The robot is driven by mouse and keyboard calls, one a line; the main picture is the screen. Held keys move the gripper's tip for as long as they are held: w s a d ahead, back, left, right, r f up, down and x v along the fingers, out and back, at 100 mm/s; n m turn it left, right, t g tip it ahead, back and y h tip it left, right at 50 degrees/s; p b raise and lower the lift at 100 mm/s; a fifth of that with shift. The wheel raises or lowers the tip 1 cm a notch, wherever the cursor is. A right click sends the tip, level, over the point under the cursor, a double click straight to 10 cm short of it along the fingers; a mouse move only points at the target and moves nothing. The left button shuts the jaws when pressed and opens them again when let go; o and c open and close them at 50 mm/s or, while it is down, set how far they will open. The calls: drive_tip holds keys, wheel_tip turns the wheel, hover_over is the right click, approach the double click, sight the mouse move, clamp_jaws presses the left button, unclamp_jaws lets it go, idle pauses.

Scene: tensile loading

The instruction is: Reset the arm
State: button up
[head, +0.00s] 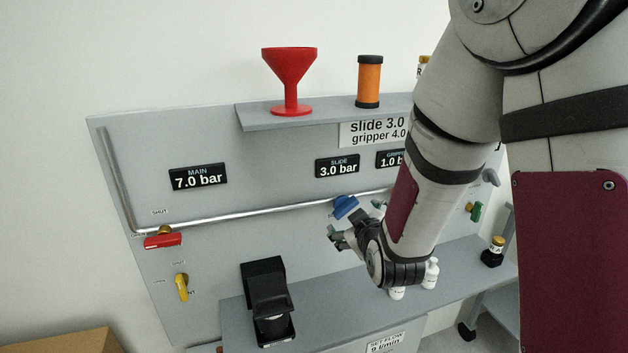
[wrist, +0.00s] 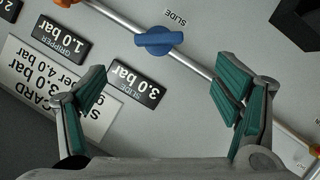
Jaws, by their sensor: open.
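My gripper (head: 342,236) is in front of the grey panel, just below the blue slide valve handle (head: 345,206). In the wrist view my gripper (wrist: 162,88) is open, its green-padded fingers wide apart with nothing between them. The blue handle (wrist: 158,41) lies beyond the fingertips, apart from them. My arm comes down from the upper right and hides part of the panel's right side.
The grey panel (head: 230,225) carries a pipe, a red handle (head: 163,240) and a yellow handle (head: 182,287). A shelf (head: 250,119) holds a red funnel (head: 290,78) and an orange cylinder (head: 369,82). A black device (head: 265,290) and white bottles (head: 431,272) stand on the lower bench.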

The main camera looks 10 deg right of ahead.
drive_tip(key=s+r+m+g, duration=0.3)
drive_tip(key=s+r+g, duration=0.1)
drive_tip(key=s, duration=1.2)
drive_tip(key=s+d+r+m+g, duration=0.1)
drive_tip(key=s+r+m+g, duration=0.2)
drive_tip(key=s, duration=1.2)
wheel_tip(320, 180, up, 4)
drive_tip(key=shift+s+d+f+g+y, duration=0.15)
drive_tip(key=shift+s+g+y, duration=0.2)
drive_tip(key=shift+g, duration=0.75)
